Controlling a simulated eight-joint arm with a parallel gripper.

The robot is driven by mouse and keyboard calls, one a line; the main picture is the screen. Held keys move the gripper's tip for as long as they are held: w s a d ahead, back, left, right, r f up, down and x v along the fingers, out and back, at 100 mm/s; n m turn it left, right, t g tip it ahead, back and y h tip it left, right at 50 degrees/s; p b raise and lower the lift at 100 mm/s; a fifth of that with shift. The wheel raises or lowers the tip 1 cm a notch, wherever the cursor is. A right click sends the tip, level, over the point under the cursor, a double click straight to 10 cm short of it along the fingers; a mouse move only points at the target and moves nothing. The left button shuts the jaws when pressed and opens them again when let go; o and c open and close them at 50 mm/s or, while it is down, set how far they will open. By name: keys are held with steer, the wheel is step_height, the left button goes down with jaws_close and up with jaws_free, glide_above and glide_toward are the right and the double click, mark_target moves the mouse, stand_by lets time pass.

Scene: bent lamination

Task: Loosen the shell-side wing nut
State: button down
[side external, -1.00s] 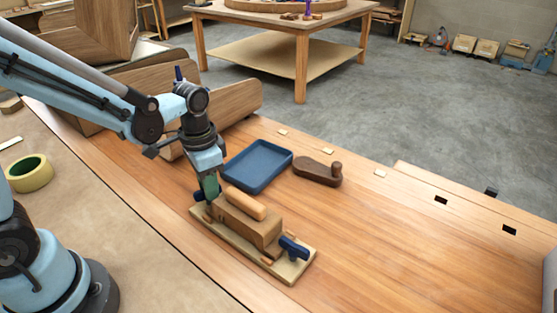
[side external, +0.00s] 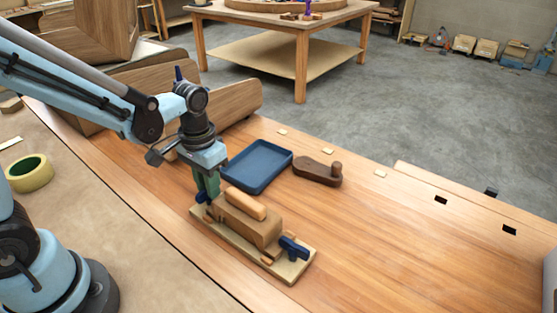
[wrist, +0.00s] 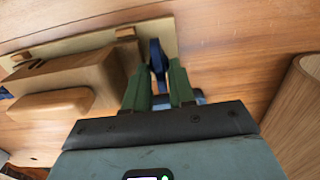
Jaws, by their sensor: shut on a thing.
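A fixture with a pale base board (side external: 235,255) lies on the bench, with a wooden block (side external: 245,226) and a lighter rounded wooden piece (side external: 246,203) on top of it. My gripper (side external: 205,196) points down at the board's left end. Its green fingers (wrist: 159,80) are shut on a blue wing nut (wrist: 157,55), which stands up between them in the wrist view. The fingers hide part of this nut in the side view. A second dark blue wing nut (side external: 293,248) is at the board's right end. I cannot tell which nut is called shell-side.
A blue tray (side external: 257,186) lies just behind the fixture. A dark wooden tool with a knob (side external: 316,173) sits right of it. Curved wooden panels (side external: 235,103) stand behind my arm. The bench to the right is mostly clear. A roll of tape (side external: 30,173) lies far left.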

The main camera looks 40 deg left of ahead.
steer(key=c, duration=1)
jaws_free()
step_height(320, 180, up, 12)
steer(key=shift+r, duration=0.1)
steer(key=s+t, duration=0.1)
steer(key=t, duration=0.1)
steer(key=s+f+t, duration=0.1)
steer(key=t, duration=0.1)
steer(key=s+f+t, duration=0.1)
steer(key=t, duration=0.2)
steer(key=shift+a+f, duration=0.25)
steer(key=shift+a, duration=0.15)
